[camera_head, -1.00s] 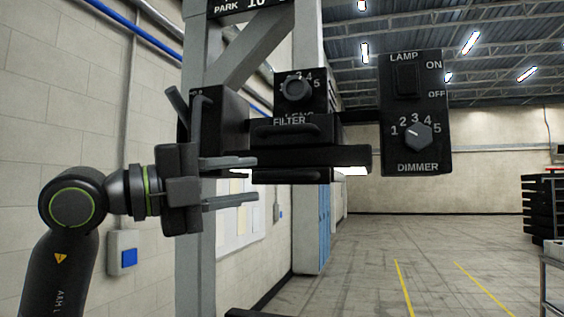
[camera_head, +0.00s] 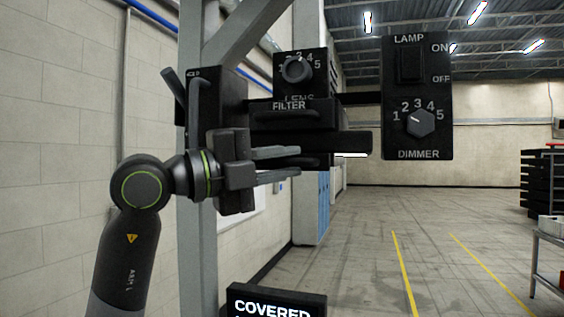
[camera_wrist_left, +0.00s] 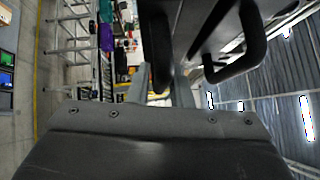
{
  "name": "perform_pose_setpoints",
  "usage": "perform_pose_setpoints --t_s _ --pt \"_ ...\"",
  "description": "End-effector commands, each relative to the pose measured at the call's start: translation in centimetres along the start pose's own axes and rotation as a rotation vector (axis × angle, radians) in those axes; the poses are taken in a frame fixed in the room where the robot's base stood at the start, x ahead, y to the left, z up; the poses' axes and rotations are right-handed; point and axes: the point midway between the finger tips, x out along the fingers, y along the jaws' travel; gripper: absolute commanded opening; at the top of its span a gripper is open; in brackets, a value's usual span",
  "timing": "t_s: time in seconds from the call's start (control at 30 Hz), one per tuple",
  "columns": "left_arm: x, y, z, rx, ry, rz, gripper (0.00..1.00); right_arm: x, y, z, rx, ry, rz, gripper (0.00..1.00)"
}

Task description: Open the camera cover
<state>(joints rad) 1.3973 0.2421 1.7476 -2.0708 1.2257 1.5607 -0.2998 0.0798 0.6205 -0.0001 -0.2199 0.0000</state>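The black camera unit (camera_head: 218,95) is mounted on a grey post, with a LENS knob (camera_head: 297,68) and a FILTER drawer with a handle. The camera cover cannot be told apart clearly among the dark parts. A sign at the bottom (camera_head: 277,302) reads COVERED. My left gripper (camera_head: 299,162) is in front of the unit, below the FILTER drawer, its fingers pointing right and apart. In the left wrist view, a dark rounded bar (camera_wrist_left: 158,45) shows between the finger lines; contact cannot be told. A black handle (camera_wrist_left: 262,40) is to its right. My right gripper is out of view.
A lamp and dimmer box (camera_head: 417,97) hangs right of the unit. The grey post (camera_head: 196,265) stands behind my left arm. A cart (camera_head: 549,250) and black stacked crates (camera_head: 538,180) are at the right. The floor between is clear.

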Motion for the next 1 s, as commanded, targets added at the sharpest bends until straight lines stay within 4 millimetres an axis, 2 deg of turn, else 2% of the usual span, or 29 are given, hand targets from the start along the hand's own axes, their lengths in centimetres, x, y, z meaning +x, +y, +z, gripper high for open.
perform_pose_setpoints --t_s 0.03,0.13,0.4,0.5,1.0 --pt "0.0 0.0 0.0 0.000 0.000 0.000 0.12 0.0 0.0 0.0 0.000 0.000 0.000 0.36" --pt "0.0 0.0 0.0 0.000 0.000 0.000 0.00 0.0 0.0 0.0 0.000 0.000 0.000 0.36" --pt "-0.1 0.0 0.0 0.000 0.000 0.001 0.00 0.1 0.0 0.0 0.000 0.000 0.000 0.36" --pt "-0.6 0.1 -0.5 0.002 0.000 0.000 0.00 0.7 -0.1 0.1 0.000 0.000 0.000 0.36" --pt "-7.6 -1.5 -7.5 0.006 0.001 -0.002 0.00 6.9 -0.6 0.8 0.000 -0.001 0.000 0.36"
